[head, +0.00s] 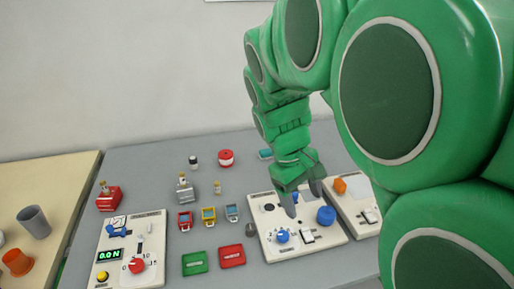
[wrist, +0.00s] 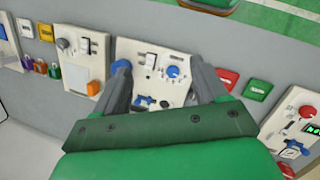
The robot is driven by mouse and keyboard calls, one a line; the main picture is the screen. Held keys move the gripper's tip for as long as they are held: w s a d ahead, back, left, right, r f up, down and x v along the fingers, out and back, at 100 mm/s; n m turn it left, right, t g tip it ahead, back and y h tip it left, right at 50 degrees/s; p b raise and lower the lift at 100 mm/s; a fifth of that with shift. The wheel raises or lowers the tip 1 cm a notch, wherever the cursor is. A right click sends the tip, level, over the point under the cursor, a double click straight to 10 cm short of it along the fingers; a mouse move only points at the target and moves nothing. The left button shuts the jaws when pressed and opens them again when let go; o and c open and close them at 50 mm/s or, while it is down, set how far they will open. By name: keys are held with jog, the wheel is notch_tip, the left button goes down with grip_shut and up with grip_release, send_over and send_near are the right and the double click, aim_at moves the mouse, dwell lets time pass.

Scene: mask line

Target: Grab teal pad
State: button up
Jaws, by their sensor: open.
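A small teal block (head: 265,154) lies at the back of the grey table in the head view, just left of my arm. It is partly hidden by the arm, and I cannot tell for sure that it is the pad. I cannot make it out in the wrist view. My gripper (head: 303,198) is open and empty above a white panel (head: 265,208) with blue knobs, nearer the front than the teal block. In the wrist view my gripper (wrist: 158,68) has its fingers spread on either side of that panel.
A green pad (head: 195,263) and a red pad (head: 231,256) lie left of the panel. Small coloured devices (head: 208,216) stand behind them. Another white panel (head: 351,207) with an orange knob is to the right. Bare grey table (head: 140,170) shows at the back left.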

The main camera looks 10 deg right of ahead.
jog(key=w+d+n+h, duration=0.2)
jog(key=w+d+n, duration=0.15)
jog(key=w, duration=1.15)
jog(key=n+t+h, duration=0.3)
jog(key=n+h, duration=0.5)
jog(key=n, duration=0.3)
send_over(269, 150)
jog(key=a, duration=0.4)
jog(key=f, duration=1.1)
jog(key=s+f, duration=0.1)
jog(key=f, duration=0.4)
jog(key=shift+f, duration=0.15)
jog(key=shift+w+a+f, duration=0.1)
jog(key=shift+w+f, duration=0.15)
jog(key=shift+f, duration=0.2)
jog(key=shift+h, duration=0.3)
jog(key=shift+f, duration=2.3)
notch_tip(269, 150, down, 2)
jog(key=shift+f, duration=0.15)
jog(key=shift+x, duration=1.2)
jog(key=shift+d+f, duration=0.1)
jog(key=shift+d, duration=0.25)
jog(key=shift+c, duration=0.3)
jog(key=c, duration=1)
